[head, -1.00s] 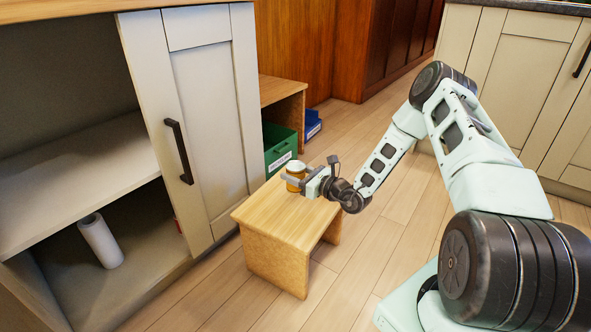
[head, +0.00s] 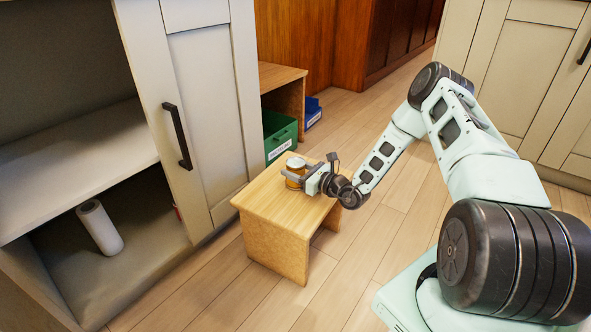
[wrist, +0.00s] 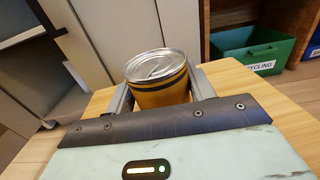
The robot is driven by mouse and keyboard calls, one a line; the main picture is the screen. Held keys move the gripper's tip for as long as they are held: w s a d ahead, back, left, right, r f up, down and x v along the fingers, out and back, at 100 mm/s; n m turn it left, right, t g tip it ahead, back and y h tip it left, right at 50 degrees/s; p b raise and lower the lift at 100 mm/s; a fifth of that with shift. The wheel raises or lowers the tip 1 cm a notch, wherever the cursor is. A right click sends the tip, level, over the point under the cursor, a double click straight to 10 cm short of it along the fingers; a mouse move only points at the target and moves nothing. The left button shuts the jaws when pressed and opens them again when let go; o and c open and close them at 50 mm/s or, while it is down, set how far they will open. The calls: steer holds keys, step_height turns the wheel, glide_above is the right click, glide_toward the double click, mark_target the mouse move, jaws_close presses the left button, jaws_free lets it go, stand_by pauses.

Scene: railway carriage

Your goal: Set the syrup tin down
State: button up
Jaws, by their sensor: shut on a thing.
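The syrup tin (wrist: 160,92) is a short amber can with dark bands and a silver lid. It stands upright between the fingers of my gripper (head: 294,174), which is shut on it. In the head view the tin (head: 293,180) is at the far part of the small wooden stool (head: 262,200), at or just over its top. I cannot tell whether its base touches the wood. In the wrist view the gripper's body hides the tin's lower part.
A green recycling bin (head: 278,138) stands beyond the stool, with a blue bin (head: 312,112) behind it. A pale cupboard (head: 205,110) is on the left, with a white roll (head: 99,228) on its lower shelf. The stool's near top is clear.

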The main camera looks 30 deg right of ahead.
steer(key=shift+f, duration=0.2)
steer(key=o, duration=1.4)
steer(key=shift+c, duration=0.2)
steer(key=shift+s, duration=0.1)
steer(key=p+v, duration=0.6)
steer(key=v, duration=1.1)
steer(key=shift+d, duration=0.1)
jaws_close()
